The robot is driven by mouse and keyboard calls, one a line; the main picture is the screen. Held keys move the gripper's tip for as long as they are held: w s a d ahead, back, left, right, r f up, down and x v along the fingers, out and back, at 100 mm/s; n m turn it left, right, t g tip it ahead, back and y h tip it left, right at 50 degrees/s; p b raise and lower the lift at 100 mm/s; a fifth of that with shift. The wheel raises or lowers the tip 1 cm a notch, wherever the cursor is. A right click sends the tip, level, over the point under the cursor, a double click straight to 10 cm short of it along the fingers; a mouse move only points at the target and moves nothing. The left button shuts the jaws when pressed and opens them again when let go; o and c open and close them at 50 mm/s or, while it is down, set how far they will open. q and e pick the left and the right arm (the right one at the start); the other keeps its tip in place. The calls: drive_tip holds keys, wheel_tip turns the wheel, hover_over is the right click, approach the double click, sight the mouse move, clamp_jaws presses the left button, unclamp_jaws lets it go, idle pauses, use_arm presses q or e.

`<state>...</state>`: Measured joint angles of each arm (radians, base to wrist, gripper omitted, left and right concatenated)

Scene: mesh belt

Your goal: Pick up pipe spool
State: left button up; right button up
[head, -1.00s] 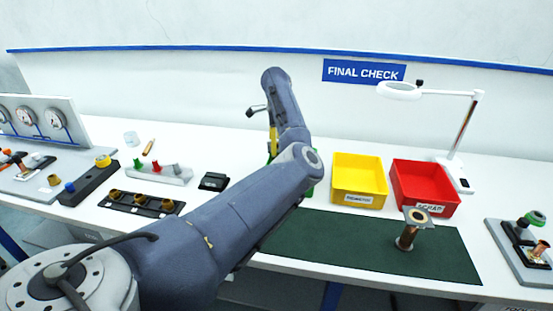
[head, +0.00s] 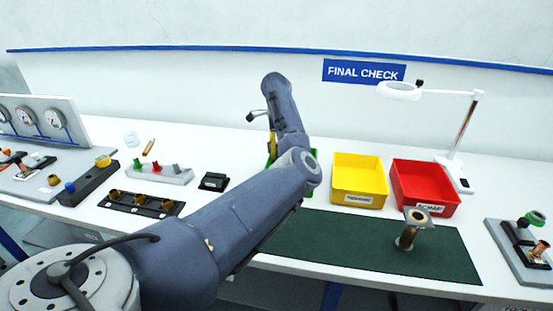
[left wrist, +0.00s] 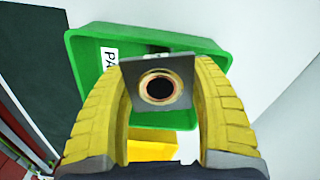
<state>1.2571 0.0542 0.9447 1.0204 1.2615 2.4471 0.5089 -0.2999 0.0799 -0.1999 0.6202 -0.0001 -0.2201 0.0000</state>
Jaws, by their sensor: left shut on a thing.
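My left gripper (left wrist: 162,75) is shut on a pipe spool (left wrist: 160,101) in the left wrist view. The spool shows a grey square flange with a copper-rimmed round hole, between two yellow ribbed fingers. Behind it is a green bin (left wrist: 88,70) with a white label. In the head view, one yellow finger of my left gripper (head: 272,144) shows beside the green bin (head: 312,160); my arm hides the held spool. Another pipe spool (head: 406,240), with a square flange on top, stands on the dark green mat (head: 340,242). My right gripper is not in view.
A yellow bin (head: 359,198) and a red bin (head: 424,208) stand right of the green bin. A magnifier lamp (head: 465,130) rises behind the red bin. A fixture (head: 520,262) sits at the right edge. Trays and blocks (head: 140,203) lie at left.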

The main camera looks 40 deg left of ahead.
use_arm(q)
drive_tip(key=c, duration=0.4)
drive_tip(key=shift+r, duration=0.1)
